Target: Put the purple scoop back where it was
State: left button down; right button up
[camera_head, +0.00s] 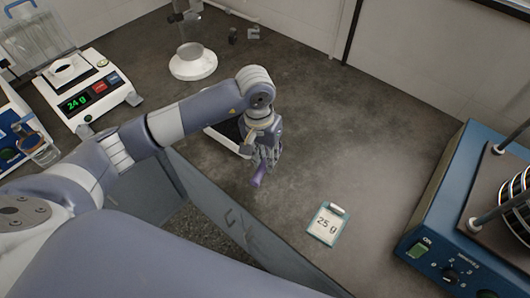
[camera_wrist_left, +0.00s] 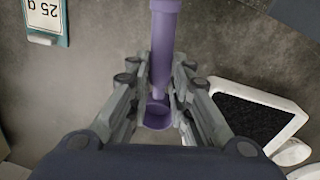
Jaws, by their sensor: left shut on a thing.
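The purple scoop (camera_head: 260,176) is held in my left gripper (camera_head: 265,158) above the counter, near its front edge. In the left wrist view the purple scoop (camera_wrist_left: 164,50) lies lengthwise between the two fingers of my left gripper (camera_wrist_left: 160,95), which are shut on it. A hollow cup-like end of the scoop shows between the fingers. A white tray with dark contents (camera_wrist_left: 253,115) lies on the counter beside the gripper; in the head view the tray (camera_head: 213,131) is partly hidden behind my left arm. My right gripper is not in view.
A balance (camera_head: 88,91) reading 24 g stands at the left. A card marked 25 g (camera_head: 327,224) lies near the front edge. A blue sieve shaker (camera_head: 452,215) stands at the right. A white round-based stand (camera_head: 193,66) is at the back. The middle counter is clear.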

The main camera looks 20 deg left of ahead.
pick_arm(q)
notch_tip(320, 180, down, 2)
jog(key=shift+f+b, duration=0.1)
jog(key=shift+b, duration=0.2)
jog(key=shift+f+b, duration=0.3)
jog(key=shift+f, duration=0.5)
notch_tip(320, 180, down, 3)
jog(key=b, duration=0.3)
jog(key=shift+f, duration=0.1)
jog(key=shift+f+b, duration=0.5)
jog(key=shift+b, duration=0.35)
jog(key=shift+f, duration=0.15)
jog(key=c, duration=1.4)
grip_release()
jog(key=shift+o, duration=0.2)
